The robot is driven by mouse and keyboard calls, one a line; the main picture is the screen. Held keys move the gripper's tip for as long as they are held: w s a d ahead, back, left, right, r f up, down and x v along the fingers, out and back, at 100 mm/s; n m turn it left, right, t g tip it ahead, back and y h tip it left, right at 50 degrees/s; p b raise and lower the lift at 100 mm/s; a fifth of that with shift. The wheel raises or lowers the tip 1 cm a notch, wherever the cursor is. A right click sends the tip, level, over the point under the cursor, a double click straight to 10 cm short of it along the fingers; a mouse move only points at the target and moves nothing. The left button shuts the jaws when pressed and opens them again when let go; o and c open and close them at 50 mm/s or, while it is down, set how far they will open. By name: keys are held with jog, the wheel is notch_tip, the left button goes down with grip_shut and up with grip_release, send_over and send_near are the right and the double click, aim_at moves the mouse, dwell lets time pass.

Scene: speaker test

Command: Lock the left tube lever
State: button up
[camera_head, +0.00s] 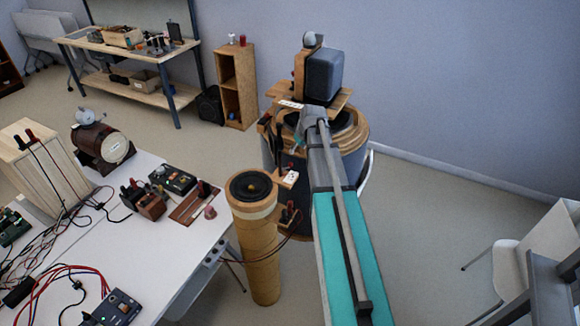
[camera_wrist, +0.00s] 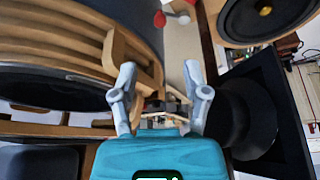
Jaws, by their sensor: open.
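A tan tube (camera_head: 262,260) with a black speaker cone on top stands at the right end of the white table. A speaker cone (camera_wrist: 262,18) also shows at the top right of the wrist view. My gripper (camera_wrist: 160,88) is open, its two grey fingers apart and nothing held between them. A curved, ribbed wooden body (camera_wrist: 60,45) lies close by the left finger. Small wooden and metal parts (camera_wrist: 165,108) show between the fingers near the palm, too small to identify. I cannot make out a lever for certain; my arm hides part of the head view.
A large wooden drum (camera_head: 352,138) with a dark box speaker (camera_head: 322,75) above it stands beyond the tube. The white table (camera_head: 150,235) at left carries wires and devices. Floor (camera_head: 430,215) before the right wall is clear.

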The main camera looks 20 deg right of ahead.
aim_at(290, 163)
jog(key=shift+b+x, duration=4.95)
jog(key=shift+x, duration=0.7)
jog(key=shift+s, duration=0.1)
jog(key=c, duration=0.8)
jog(key=shift+a, duration=0.15)
grip_shut()
